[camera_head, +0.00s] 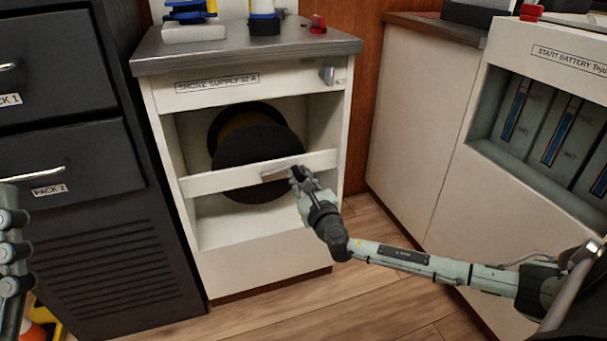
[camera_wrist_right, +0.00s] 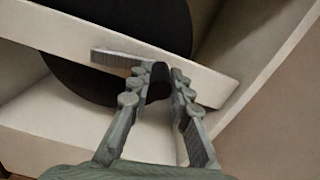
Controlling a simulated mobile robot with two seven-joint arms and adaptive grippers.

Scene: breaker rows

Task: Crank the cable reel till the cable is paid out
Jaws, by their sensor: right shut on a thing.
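The cable reel (camera_head: 255,150) is a large dark disc with a yellowish inner part, inside the open bay of the white cabinet. A white crossbar (camera_head: 225,178) runs in front of it. A flat grey crank arm (camera_head: 279,173) lies against the crossbar; it also shows in the right wrist view (camera_wrist_right: 115,60). My right gripper (camera_head: 297,174) is at the crank arm's right end, shut on a black crank knob (camera_wrist_right: 158,82). The fingers partly hide the knob. Part of my left gripper (camera_head: 12,200) shows at the left edge; its opening is unclear.
A dark drawer cabinet (camera_head: 70,110) stands close on the left. A white battery cabinet (camera_head: 450,170) stands on the right. Blue-and-white items (camera_head: 190,18) and a red knob (camera_head: 318,24) are on the grey top. Wooden floor (camera_head: 340,290) is clear in front.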

